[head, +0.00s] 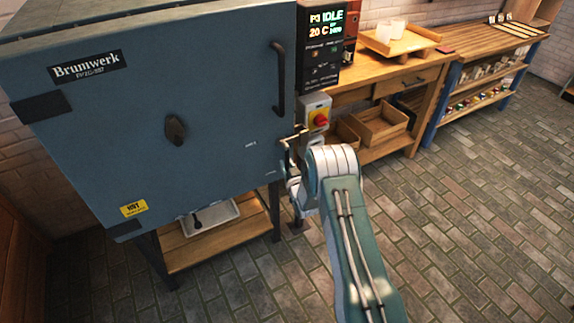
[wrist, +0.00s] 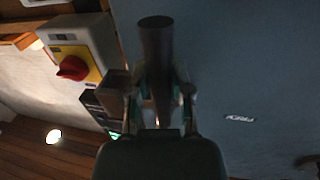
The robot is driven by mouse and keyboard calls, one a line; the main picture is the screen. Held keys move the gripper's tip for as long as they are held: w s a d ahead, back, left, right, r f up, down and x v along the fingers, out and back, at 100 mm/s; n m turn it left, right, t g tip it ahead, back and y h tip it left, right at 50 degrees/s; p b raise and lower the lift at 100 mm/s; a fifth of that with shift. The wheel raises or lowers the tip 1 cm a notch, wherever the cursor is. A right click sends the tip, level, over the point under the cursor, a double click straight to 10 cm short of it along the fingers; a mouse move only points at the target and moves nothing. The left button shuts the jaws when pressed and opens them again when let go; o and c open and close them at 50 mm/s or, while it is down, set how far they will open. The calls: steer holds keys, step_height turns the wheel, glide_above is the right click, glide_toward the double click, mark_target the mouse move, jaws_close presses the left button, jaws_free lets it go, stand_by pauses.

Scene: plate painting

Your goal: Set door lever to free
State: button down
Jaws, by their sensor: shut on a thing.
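The door lever shows in the wrist view as a dark round bar (wrist: 155,42) standing between my fingers. My gripper (wrist: 158,82) is shut on it, one finger on each side. In the head view the lever's small brass-coloured part (head: 299,132) shows at the right edge of the blue kiln door (head: 215,110). My gripper (head: 291,158) is beside that edge there, partly hidden by my wrist. A small white label (wrist: 240,118) is on the door right of the lever in the wrist view; its text is too blurred to read surely.
A grey and yellow switch box with a red knob (head: 320,120) is close to my wrist. A display panel (head: 325,45) reads IDLE and 20 C. A dark door handle (head: 279,80) stands above. A wooden workbench (head: 375,80) is behind; the brick floor at right is clear.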

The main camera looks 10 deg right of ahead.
steer(key=m, duration=0.1)
steer(key=a+m, duration=0.2)
steer(key=shift+s+r+g, duration=0.25)
steer(key=shift+s+g, duration=0.05)
steer(key=shift+s+a+r+m+g, duration=0.2)
steer(key=shift+a+m, duration=0.25)
steer(key=shift+m, duration=0.15)
steer(key=shift+s+a+r+m+g, duration=0.15)
steer(key=shift+a+m, duration=0.25)
steer(key=shift+m, duration=0.2)
steer(key=shift+s+a+r+m+y, duration=0.1)
steer(key=shift+a+r+m+y, duration=0.35)
steer(key=shift+m, duration=0.75)
steer(key=shift+s+a+r+m+g, duration=0.15)
steer(key=shift+a+r+m+g, duration=0.2)
steer(key=shift+a+r+m, duration=0.65)
steer(key=r+m, duration=0.1)
steer(key=m+y, duration=0.1)
steer(key=m, duration=0.1)
steer(key=shift+s+a+r+g, duration=0.15)
steer(key=shift+r+g, duration=0.15)
steer(key=shift+r, duration=0.05)
steer(key=shift+a+r+m+y, duration=0.1)
steer(key=shift+r+m+y, duration=0.1)
steer(key=shift+r+m, duration=0.45)
steer(key=shift+r+m+y, duration=0.15)
steer(key=shift+r+m, duration=0.15)
steer(key=shift+m, duration=0.55)
